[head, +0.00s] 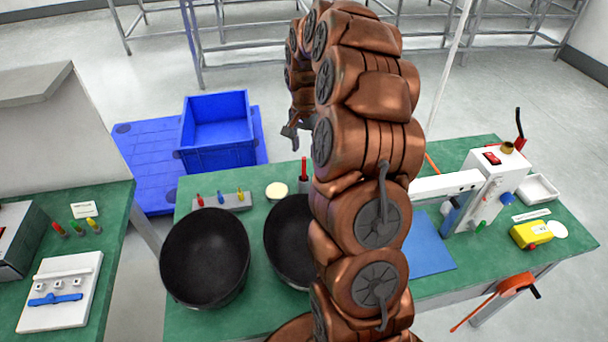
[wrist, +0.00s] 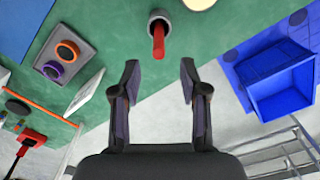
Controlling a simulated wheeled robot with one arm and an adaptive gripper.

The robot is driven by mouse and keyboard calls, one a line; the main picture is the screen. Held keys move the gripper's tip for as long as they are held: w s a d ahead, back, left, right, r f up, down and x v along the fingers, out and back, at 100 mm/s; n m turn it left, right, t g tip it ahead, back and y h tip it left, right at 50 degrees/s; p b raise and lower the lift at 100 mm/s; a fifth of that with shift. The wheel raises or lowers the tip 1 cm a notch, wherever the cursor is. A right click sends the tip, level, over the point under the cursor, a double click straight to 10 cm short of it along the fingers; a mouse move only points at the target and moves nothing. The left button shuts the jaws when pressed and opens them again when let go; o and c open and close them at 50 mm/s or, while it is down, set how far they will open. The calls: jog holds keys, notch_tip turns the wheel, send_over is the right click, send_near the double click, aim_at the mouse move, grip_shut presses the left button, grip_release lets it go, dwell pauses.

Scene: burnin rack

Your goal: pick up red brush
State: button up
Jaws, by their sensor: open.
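The red brush (head: 303,169) stands upright in a small grey cup (head: 304,187) at the back of the green table, just left of my arm in the head view. In the wrist view the red brush (wrist: 158,41) points toward the camera from the round cup (wrist: 156,16). My gripper (wrist: 158,66) is open and empty. The brush lies ahead of the gap between its fingers, and neither finger appears to touch it. In the head view my gripper (head: 291,133) shows only partly, above and behind the brush, beside my arm.
Two black bowls (head: 205,258) stand in front of the cup, one partly behind my arm. A grey block (head: 222,202) with small coloured pegs and a pale round disc (head: 277,190) are to the left. A blue bin (head: 218,130) stands beyond the table (head: 180,322). Equipment occupies the right side.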

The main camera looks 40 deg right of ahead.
aim_at(304, 158)
jog(key=shift+s+a+f+p, duration=0.15)
jog(key=shift+f+p, duration=0.1)
jog(key=shift+f, duration=1.05)
jog(key=shift+s+a+f+p, duration=0.15)
jog(key=shift+f+p, duration=0.1)
jog(key=shift+f, duration=1)
jog(key=shift+c, duration=0.4)
grip_shut()
